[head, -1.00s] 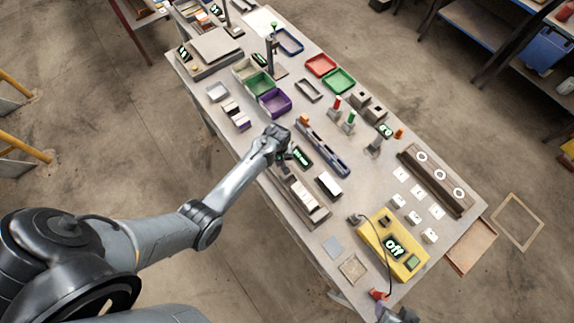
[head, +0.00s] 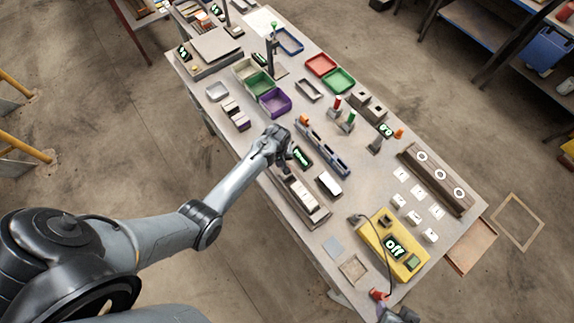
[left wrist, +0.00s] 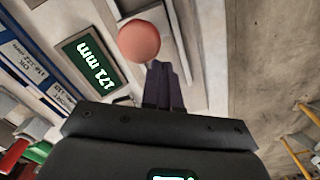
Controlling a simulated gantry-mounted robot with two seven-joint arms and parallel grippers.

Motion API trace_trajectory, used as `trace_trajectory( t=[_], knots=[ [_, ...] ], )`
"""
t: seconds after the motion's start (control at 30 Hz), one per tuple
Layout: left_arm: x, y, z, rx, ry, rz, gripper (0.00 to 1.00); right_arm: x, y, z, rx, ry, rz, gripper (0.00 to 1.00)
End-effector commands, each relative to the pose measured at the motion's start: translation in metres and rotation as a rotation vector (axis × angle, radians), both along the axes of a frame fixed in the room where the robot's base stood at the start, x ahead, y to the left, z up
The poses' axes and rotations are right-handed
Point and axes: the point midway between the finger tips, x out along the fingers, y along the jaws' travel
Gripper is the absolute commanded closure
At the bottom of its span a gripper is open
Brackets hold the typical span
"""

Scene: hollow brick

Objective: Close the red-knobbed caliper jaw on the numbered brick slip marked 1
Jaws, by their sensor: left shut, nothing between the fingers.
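My left gripper (head: 284,172) is shut and empty, low over the upper left end of the caliper's long tray (head: 323,215). In the left wrist view its dark fingers (left wrist: 166,88) are together, close beside the round red knob (left wrist: 139,41); I cannot tell whether they touch it. The knob is hidden behind the gripper in the head view. The caliper display (left wrist: 90,61) reads 171 mm; it also shows in the head view (head: 301,156). Pale brick slips (head: 301,191) lie in a row in the tray. Their numbers are not readable, so I cannot pick out slip 1.
A blue-grey rail (head: 325,150) lies right of the display. A dark block with a white top (head: 329,184) sits beside the tray. A yellow box (head: 393,247) reading off stands at the lower right. Purple (head: 275,103) and green bins stand farther up the table.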

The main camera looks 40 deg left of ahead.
Motion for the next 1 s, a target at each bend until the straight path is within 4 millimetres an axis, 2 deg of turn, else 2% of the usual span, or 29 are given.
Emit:
trace_trajectory(
  t=[0.6, 1.0],
  knots=[
    [0.000, 0.000, -0.030, 0.000, 0.000, 0.001, 1.00, 0.000, 0.002, -0.018, 0.011, 0.000, -0.006, 0.46],
    [0.000, 0.000, -0.031, 0.000, 0.000, 0.000, 1.00, 0.000, 0.002, -0.018, 0.008, 0.000, -0.006, 0.46]
  ],
)
